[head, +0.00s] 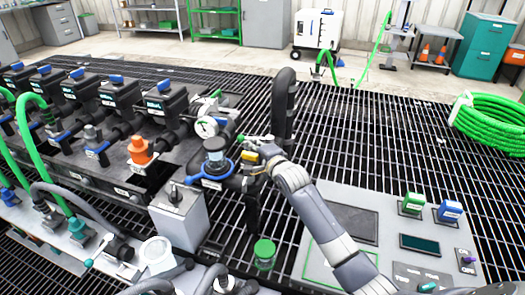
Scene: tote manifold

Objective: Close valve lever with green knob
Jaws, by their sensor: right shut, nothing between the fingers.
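A valve lever with a green knob (241,138) shows just behind and left of my right gripper, on the pipework beside the blue-ringed clear filter bowl (215,160). My right gripper (256,154) is shut and empty, close to this lever. I cannot tell whether it touches the lever. The gripper and wrist hide part of the valve body, and the lever's exact angle is hard to read. My right arm reaches in from the lower right. My left gripper is not in view.
A thick black pipe (283,105) stands upright just behind my right gripper. Black valve blocks (120,95) line the left. A control panel (400,235) with coloured switches lies at the lower right. A green hose coil (495,120) rests on the grating. The grating behind is mostly clear.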

